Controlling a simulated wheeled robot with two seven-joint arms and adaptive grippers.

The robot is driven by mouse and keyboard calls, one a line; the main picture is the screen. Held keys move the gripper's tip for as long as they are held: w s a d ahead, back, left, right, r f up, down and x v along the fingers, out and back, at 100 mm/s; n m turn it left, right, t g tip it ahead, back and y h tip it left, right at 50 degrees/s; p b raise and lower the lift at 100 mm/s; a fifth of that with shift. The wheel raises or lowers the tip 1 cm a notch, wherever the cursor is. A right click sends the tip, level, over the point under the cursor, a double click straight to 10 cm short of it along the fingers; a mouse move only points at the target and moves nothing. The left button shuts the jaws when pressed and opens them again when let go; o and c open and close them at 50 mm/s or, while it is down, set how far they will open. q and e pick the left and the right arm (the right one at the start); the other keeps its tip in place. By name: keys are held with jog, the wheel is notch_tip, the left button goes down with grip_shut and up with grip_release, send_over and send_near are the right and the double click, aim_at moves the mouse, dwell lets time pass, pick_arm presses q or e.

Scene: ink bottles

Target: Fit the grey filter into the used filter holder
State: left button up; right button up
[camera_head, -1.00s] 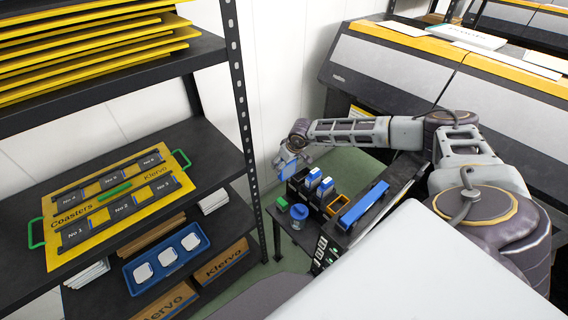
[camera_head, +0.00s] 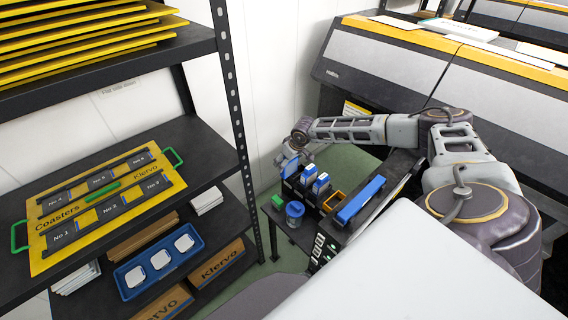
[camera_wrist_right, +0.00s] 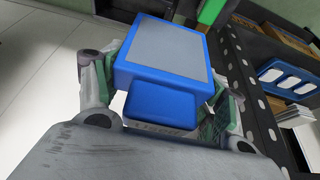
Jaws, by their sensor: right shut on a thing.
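My right gripper (camera_head: 292,160) is shut on the grey filter, a blue-framed block with a flat grey face (camera_wrist_right: 167,48) in the right wrist view. A gripper finger is on either side of it. In the head view the held filter (camera_head: 290,170) is small, at the far left end of the row of holders on the dark stand. I cannot tell whether it is inside a holder or just above one. Two blue and white units (camera_head: 308,176) stand beside it, then an orange-yellow open holder (camera_head: 333,201). I cannot tell which holder is the used filter holder. My left gripper is out of view.
A shelf rack (camera_head: 235,110) with yellow boards and a blue tray (camera_head: 127,269) is on the left. A large machine (camera_head: 390,60) stands behind.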

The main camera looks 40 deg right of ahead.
jog(key=shift+w+d+f+b, duration=0.15)
jog(key=shift+d+b, duration=0.25)
jog(key=shift+d, duration=0.5)
jog(key=shift+d+f+b, duration=0.1)
jog(key=shift+d+b, duration=0.25)
jog(key=shift+d, duration=0.6)
jog(key=shift+w+d+f+b, duration=0.15)
jog(key=shift+d+b, duration=0.25)
jog(key=shift+d, duration=0.5)
jog(key=shift+f+b, duration=0.1)
jog(key=shift+b, duration=0.25)
jog(key=shift+f+b, duration=1.9)
jog(key=shift+f, duration=0.35)
dwell(1.0)
dwell(0.3)
jog(key=o, duration=1.1)
jog(key=shift+r, duration=0.1)
